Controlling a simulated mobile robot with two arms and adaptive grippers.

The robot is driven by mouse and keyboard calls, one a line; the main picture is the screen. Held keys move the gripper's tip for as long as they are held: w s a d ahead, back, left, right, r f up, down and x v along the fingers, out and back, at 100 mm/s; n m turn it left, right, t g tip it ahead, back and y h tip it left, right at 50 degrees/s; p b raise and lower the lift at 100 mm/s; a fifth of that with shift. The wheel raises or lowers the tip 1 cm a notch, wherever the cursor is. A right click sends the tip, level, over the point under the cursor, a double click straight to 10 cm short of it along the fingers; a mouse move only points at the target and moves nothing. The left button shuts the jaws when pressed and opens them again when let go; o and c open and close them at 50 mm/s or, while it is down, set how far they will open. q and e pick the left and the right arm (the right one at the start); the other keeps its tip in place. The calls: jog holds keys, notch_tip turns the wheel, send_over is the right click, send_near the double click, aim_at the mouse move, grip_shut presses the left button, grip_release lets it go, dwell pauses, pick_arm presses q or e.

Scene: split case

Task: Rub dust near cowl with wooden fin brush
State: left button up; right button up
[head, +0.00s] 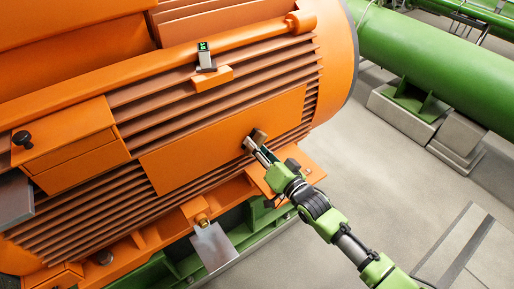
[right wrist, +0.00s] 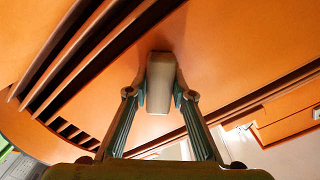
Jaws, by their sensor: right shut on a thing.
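My right gripper (head: 253,146) is at the flat orange panel (head: 205,140) on the side of the large finned orange motor. In the right wrist view its two fingers (right wrist: 160,96) are shut on a pale, blocky piece, the wooden fin brush (right wrist: 162,72). The brush's far end is at or very near the orange surface; I cannot tell if it touches. Its bristles are hidden. The cowl (head: 340,55) looks to be the rounded orange end at the motor's right. No dust patch stands out clearly. My left gripper is not in view.
Horizontal cooling fins (head: 160,115) run above and below the panel. A small device with a green display (head: 205,55) sits on the motor top. An orange box (head: 75,145) juts out at left. Green pipe (head: 430,60) lies at right; grey floor (head: 380,165) is open between.

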jog(key=shift+w+d, duration=0.1)
jog(key=shift+d, duration=0.05)
jog(key=shift+w+d+r+b, duration=0.1)
jog(key=shift+w+d+b, duration=0.25)
jog(key=shift+w+d, duration=0.4)
jog(key=shift+s+a+p, duration=0.35)
jog(key=shift+s+a, duration=0.45)
jog(key=shift+a, duration=0.15)
jog(key=shift+r, duration=0.1)
jog(key=p+v, duration=0.3)
jog(key=v, duration=0.2)
jog(key=shift+s+d, duration=0.25)
jog(key=shift+s, duration=0.05)
